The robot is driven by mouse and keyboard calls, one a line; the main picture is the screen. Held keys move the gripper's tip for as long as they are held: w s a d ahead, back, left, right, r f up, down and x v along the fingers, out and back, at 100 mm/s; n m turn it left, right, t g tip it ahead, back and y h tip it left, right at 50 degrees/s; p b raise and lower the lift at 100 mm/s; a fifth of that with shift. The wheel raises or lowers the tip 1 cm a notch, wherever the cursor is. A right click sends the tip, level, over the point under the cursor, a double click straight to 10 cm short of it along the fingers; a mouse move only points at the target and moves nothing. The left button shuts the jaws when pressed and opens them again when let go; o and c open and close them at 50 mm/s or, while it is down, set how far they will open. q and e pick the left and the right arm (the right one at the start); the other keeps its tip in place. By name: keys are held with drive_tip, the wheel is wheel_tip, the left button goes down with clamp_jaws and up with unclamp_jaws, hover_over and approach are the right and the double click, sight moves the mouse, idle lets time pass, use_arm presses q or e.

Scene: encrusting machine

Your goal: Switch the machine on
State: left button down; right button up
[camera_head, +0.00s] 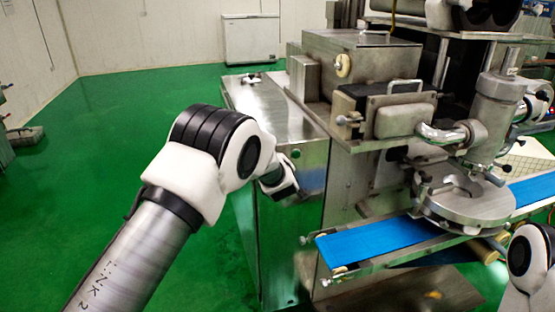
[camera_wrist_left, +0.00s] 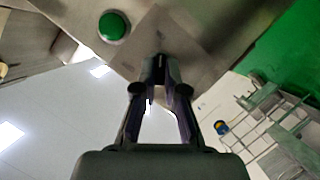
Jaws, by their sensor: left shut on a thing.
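The encrusting machine (camera_head: 270,105) is a steel cabinet with metal parts on top and a blue conveyor belt on its right. My left arm reaches to the cabinet's near side, and the arm hides the fingers in the head view. In the left wrist view my left gripper (camera_wrist_left: 160,72) is at a grey panel (camera_wrist_left: 180,42). Its fingertips are shut on a small dark switch (camera_wrist_left: 160,64), mostly hidden between them. A round green button (camera_wrist_left: 113,25) is on the steel face to the left of the fingers, apart from them. My right gripper cannot be made out.
The blue belt (camera_head: 375,240) sticks out at the machine's front right. Part of my right arm shows at the lower right edge. The green floor (camera_head: 110,110) to the left is open. A white chest (camera_head: 250,40) stands at the back wall.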

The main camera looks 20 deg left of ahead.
use_arm(q)
drive_tip(key=shift+r, duration=0.2)
drive_tip(key=c, duration=1.2)
unclamp_jaws()
drive_tip(key=shift+c, duration=0.2)
drive_tip(key=shift+a+f, duration=0.15)
